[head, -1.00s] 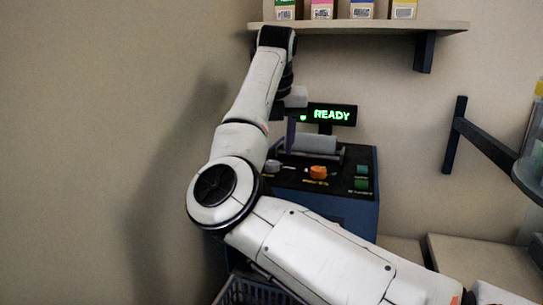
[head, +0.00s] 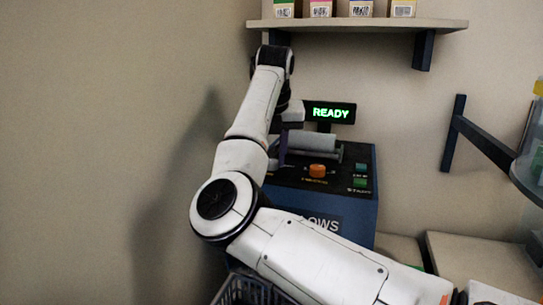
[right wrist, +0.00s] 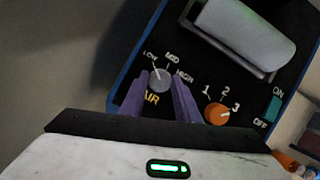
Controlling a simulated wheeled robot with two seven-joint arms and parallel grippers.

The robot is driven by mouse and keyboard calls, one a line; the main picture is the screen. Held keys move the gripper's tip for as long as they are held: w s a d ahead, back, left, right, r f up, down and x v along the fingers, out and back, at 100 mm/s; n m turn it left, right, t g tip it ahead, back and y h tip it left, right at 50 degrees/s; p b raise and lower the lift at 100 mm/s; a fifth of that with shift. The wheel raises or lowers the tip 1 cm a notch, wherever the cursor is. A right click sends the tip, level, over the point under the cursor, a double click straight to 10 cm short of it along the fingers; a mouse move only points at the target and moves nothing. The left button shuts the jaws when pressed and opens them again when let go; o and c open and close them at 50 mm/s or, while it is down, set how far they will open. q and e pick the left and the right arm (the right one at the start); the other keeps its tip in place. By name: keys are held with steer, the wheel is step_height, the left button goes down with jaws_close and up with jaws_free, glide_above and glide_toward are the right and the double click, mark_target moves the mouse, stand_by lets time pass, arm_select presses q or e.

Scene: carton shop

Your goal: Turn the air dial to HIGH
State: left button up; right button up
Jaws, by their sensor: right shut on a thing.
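The air dial (right wrist: 160,79) is a small grey knob on the machine's black top panel, with LOW, MID and HIGH printed around it. Its white mark appears to point up and left, near LOW. My right gripper (right wrist: 159,100) has its two purple fingers on either side of the knob, shut on it. In the head view my right gripper (head: 282,150) is down at the panel's left part, and the knob is largely hidden there by the arm. My left gripper is not in view.
An orange dial (right wrist: 217,113) marked 1, 2, 3 sits close to the right of my fingers. A grey roller (right wrist: 245,34) lies behind. A green ON/OFF switch (right wrist: 271,109) is farther right. The display (head: 330,113) reads READY. A shelf (head: 360,25) with cartons hangs above.

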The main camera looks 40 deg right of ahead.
steer(key=shift+r, duration=0.1)
steer(key=shift+m+p, duration=0.45)
steer(key=shift+m, duration=0.25)
steer(key=m+g+p, duration=0.1)
steer(key=m, duration=0.1)
steer(key=m+h+p, duration=0.1)
steer(key=m+p, duration=0.1)
steer(key=shift+w+a+r+g, duration=0.15)
steer(key=shift+g, duration=0.25)
steer(key=shift+w+f+m+g, duration=0.1)
steer(key=shift+f+m+g, duration=0.15)
steer(key=shift+m, duration=0.75)
steer(key=m, duration=0.2)
steer(key=m+g, duration=0.1)
steer(key=shift+w+m+g+h, duration=0.1)
steer(key=shift+m+g+h, duration=0.2)
steer(key=shift+m, duration=0.1)
steer(key=shift+w+r+m+g, duration=0.1)
steer(key=shift+m+g, duration=0.35)
steer(key=shift+m, duration=1.25)
steer(key=shift+m+g, duration=0.4)
steer(key=shift+m, duration=0.1)
